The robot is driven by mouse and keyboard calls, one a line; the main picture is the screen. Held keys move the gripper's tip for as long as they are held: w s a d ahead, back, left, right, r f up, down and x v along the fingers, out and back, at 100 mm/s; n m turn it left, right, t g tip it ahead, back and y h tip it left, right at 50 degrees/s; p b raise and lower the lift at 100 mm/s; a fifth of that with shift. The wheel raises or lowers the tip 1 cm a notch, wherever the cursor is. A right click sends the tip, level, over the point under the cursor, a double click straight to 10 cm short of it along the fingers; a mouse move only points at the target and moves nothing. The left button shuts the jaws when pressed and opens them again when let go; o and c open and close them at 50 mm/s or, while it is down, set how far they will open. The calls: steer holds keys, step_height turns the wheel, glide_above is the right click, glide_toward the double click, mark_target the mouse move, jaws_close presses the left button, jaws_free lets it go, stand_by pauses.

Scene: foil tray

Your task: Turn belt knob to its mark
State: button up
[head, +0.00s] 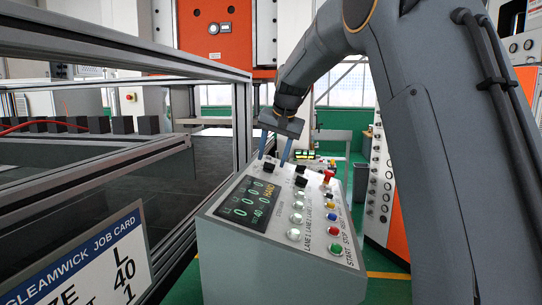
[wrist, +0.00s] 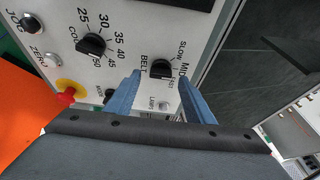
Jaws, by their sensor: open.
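The black belt knob (wrist: 160,69) sits on the white panel, with BELT printed to its left and SLOW, MID and FAST around its right side. Its pointer direction is too small to tell surely. My gripper (wrist: 160,77) is open, its two blue fingers on either side of the knob; contact cannot be told. In the head view, my gripper (head: 272,160) points down at the far left of the sloped control panel, around a dark knob (head: 269,168). The job card (head: 90,262) at lower left reads L, 40 and 1, partly cut off.
Near the belt knob are a numbered knob (wrist: 92,45), a small mode knob (wrist: 110,95), a lamp button (wrist: 164,106) and a red stop button on yellow (wrist: 67,96). A display (head: 249,202) and several coloured buttons cover the panel. A metal frame (head: 241,110) stands left.

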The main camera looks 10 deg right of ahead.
steer(key=shift+x, duration=0.9)
steer(key=c, duration=1)
steer(key=shift+c, duration=0.2)
steer(key=shift+n+b, duration=0.3)
steer(key=n+y+b, duration=0.1)
steer(key=n+b, duration=0.1)
steer(key=n+y+b, duration=0.1)
steer(key=n+b, duration=0.1)
steer(key=b, duration=0.1)
steer(key=shift+d+f+n, duration=0.2)
steer(key=shift+n, duration=0.1)
steer(key=n+y+b, duration=0.1)
steer(key=n+b, duration=0.3)
steer(key=shift+d+r+n+y+b, duration=0.1)
steer(key=shift+n+y+b, duration=0.25)
steer(key=shift+n+y, duration=0.05)
steer(key=o, duration=1)
